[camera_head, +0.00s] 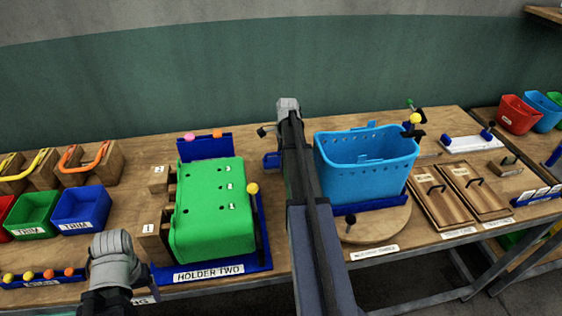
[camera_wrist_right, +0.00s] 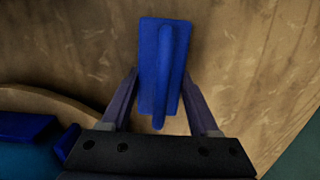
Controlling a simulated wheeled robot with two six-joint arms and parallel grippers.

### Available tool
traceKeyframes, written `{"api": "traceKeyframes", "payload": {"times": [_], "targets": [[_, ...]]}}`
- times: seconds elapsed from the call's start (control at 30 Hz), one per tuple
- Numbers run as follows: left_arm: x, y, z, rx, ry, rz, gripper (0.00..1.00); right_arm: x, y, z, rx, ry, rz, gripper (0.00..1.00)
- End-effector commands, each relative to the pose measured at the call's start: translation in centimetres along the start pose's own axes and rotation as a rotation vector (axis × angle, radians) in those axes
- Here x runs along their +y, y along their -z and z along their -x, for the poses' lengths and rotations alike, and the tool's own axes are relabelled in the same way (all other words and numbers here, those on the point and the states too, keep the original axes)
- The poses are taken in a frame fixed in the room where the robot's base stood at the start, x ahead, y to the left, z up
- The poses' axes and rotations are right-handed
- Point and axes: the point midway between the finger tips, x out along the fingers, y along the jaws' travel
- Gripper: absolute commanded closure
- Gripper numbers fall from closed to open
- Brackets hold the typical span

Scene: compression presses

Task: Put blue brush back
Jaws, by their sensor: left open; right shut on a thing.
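The blue brush (camera_wrist_right: 160,65) shows in the right wrist view as a flat blue plate with a raised handle along it. It sits between the two fingers of my right gripper (camera_wrist_right: 162,85), which is shut on it, above a wooden surface. In the head view my right arm covers most of this spot. A small blue piece (camera_head: 271,160) shows just left of the arm; I cannot tell whether it is the brush. My left gripper (camera_head: 112,262) is open over the front left of the bench, its fingers hardly visible.
A green block (camera_head: 212,205) sits in the blue HOLDER TWO fixture left of my right arm. A light-blue bin (camera_head: 365,165) stands on a round wooden board (camera_head: 378,227) to the right. Blue (camera_head: 82,212) and green (camera_head: 35,215) trays stand at the left. Wooden boards (camera_head: 440,195) lie at the right.

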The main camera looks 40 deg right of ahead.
Motion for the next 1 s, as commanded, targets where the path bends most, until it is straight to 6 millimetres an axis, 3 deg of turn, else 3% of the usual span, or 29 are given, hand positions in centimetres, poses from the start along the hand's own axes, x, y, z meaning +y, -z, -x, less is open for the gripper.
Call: {"api": "traceKeyframes", "payload": {"times": [0.03,0.3,0.67,1.0], "targets": [[0.0,0.0,-0.1,0.000,0.000,0.000,0.25,0.0,0.0,-0.1,0.000,0.000,0.000,0.36],[0.0,0.0,-0.1,0.000,0.000,0.000,0.25,0.0,0.0,-0.1,0.000,0.000,0.000,0.08],[0.0,0.0,0.3,0.000,0.000,0.000,0.25,0.0,0.0,0.3,0.000,0.000,0.000,0.08],[-0.3,-0.2,3.6,0.000,0.000,0.000,0.25,0.0,-0.1,3.6,0.000,0.000,0.000,0.08]]}}
